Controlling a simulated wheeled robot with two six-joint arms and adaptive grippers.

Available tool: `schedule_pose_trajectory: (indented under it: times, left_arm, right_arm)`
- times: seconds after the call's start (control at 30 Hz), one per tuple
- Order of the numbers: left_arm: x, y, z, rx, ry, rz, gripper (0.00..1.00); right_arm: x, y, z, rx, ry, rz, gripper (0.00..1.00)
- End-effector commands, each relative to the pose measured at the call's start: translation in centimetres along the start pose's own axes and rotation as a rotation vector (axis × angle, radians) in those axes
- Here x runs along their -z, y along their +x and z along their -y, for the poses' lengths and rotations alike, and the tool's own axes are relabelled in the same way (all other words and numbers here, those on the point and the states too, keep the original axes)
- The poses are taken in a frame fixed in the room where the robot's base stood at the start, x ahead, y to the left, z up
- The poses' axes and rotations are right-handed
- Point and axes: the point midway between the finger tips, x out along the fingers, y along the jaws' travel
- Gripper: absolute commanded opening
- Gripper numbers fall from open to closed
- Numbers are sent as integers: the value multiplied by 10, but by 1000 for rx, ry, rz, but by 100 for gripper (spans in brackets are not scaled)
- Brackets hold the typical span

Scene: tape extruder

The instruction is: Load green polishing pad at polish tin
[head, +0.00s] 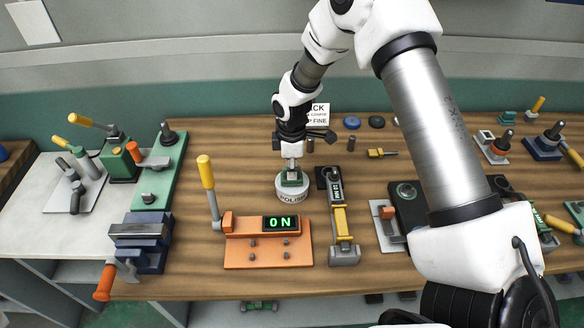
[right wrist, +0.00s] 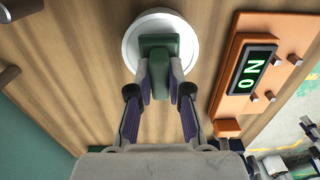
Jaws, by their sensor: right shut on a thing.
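The polish tin (head: 293,195) is a round white tin with dark lettering on its side, standing on the wooden bench behind the orange device. It also shows in the right wrist view (right wrist: 133,40). My right gripper (head: 291,168) points down over the tin, shut on the green polishing pad (head: 292,181). In the right wrist view, the two fingers grip the sides of the green pad (right wrist: 159,48), which lies within the tin's outline. I cannot tell whether the pad touches the polish surface. My left gripper is not in view.
An orange device (head: 268,254) with a lit "ON" display and a yellow-handled lever stands in front of the tin. A black and yellow tool (head: 341,222) lies close on the right. A blue vise (head: 142,240) is at the left. A sign (head: 319,114) stands behind.

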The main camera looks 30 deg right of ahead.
Motion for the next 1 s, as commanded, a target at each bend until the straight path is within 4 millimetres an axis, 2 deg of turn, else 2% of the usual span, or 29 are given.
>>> schedule_pose_trajectory:
  times: [1.0]
  left_arm:
    - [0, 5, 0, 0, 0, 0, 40]
  right_arm:
    - [0, 10, 0, 0, 0, 0, 0]
